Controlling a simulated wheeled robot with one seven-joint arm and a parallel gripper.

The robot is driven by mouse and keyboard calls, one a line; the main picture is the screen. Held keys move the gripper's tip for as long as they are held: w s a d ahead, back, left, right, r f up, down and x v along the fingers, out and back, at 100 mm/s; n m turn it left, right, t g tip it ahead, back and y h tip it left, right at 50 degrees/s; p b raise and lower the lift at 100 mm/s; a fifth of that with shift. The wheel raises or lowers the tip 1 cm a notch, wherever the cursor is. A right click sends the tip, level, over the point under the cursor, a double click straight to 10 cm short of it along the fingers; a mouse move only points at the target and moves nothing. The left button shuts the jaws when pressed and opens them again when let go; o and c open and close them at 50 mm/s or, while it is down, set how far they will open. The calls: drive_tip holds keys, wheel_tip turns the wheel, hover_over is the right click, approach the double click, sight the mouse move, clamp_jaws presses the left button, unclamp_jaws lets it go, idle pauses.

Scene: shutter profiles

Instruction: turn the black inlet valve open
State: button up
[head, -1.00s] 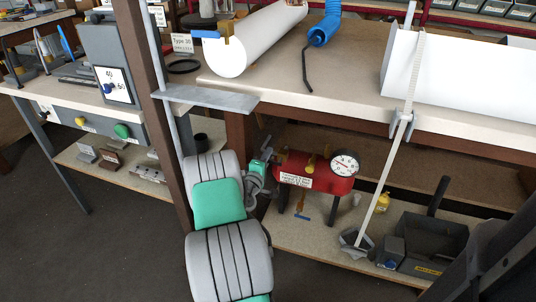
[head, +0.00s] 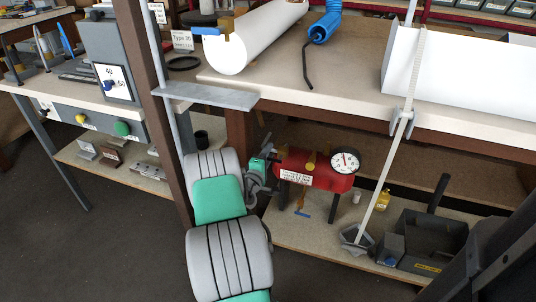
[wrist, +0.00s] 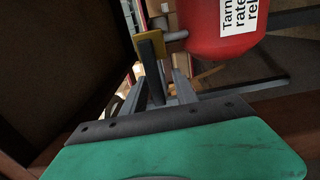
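The red tank (head: 318,172) stands on the lower shelf, with a white label and a round gauge (head: 345,160) at its right end. In the wrist view, the tank (wrist: 212,32) is at the upper right, with a pipe leading to a brass-coloured fitting (wrist: 160,28). The black inlet valve's dark lever (wrist: 152,62) runs from this fitting down between the fingers of my gripper (wrist: 160,88). The fingers look apart, with a gap to the right of the lever. In the head view, my gripper (head: 271,154) is at the tank's left end, and the lever is hard to make out.
A pale bar (head: 388,175) slants down right of the gauge to the shelf. A dark bin (head: 428,240) and a yellow bottle (head: 383,201) are further right. The bench top (head: 285,78) overhangs the shelf.

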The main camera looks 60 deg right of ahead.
drive_tip(key=s+a+p, duration=0.1)
drive_tip(key=a, duration=0.6)
drive_tip(key=shift+a, duration=0.35)
drive_tip(key=shift+s, duration=0.1)
